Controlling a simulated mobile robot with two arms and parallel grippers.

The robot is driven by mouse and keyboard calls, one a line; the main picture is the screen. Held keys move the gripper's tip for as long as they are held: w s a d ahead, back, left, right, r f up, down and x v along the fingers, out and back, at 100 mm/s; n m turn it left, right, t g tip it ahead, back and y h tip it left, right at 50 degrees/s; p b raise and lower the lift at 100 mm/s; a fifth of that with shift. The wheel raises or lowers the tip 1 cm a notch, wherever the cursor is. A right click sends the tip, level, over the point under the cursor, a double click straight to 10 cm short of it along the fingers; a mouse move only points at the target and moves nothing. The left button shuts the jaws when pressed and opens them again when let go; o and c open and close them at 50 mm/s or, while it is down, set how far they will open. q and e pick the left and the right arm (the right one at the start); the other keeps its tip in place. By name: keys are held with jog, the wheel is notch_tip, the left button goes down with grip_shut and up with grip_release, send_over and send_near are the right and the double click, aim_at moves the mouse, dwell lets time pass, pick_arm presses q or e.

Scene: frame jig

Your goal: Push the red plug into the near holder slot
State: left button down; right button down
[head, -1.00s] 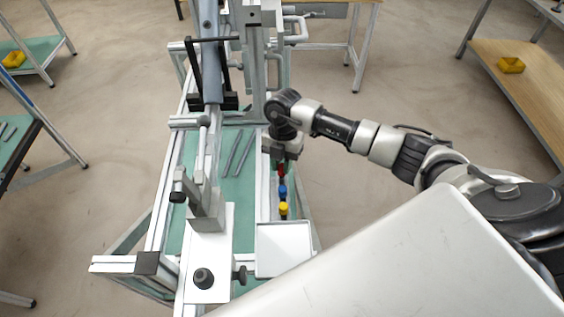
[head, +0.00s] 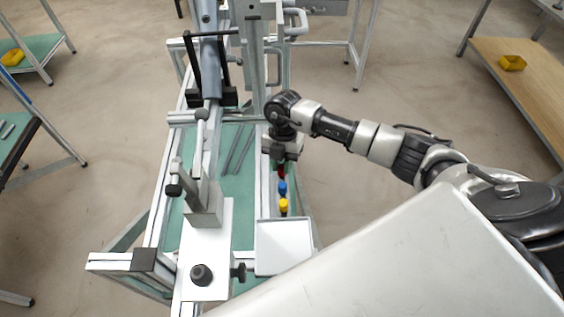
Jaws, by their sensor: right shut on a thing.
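The red plug (head: 282,173) is just below my right gripper (head: 283,158) in the head view, mostly covered by it. My right gripper is shut on the red plug, upright above the holder strip at the right side of the jig. A blue plug (head: 282,188) and a yellow plug (head: 283,205) stand in a row nearer than it. The holder slots are too small and covered to tell apart, so I cannot see how deep the red plug sits. My left gripper is not in view.
A white tray (head: 284,268) lies at the near end of the plug row. The clamp block with a black knob (head: 201,274) stands left of it. The tall frame column (head: 252,50) rises close behind my right gripper. Open floor lies right of the jig.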

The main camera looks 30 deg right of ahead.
jog(key=shift+f, duration=0.4)
jog(key=c, duration=0.9)
grip_release()
jog(key=b+v, duration=0.3)
jog(key=v, duration=0.7)
jog(key=shift+r, duration=0.4)
jog(key=shift+w, duration=0.1)
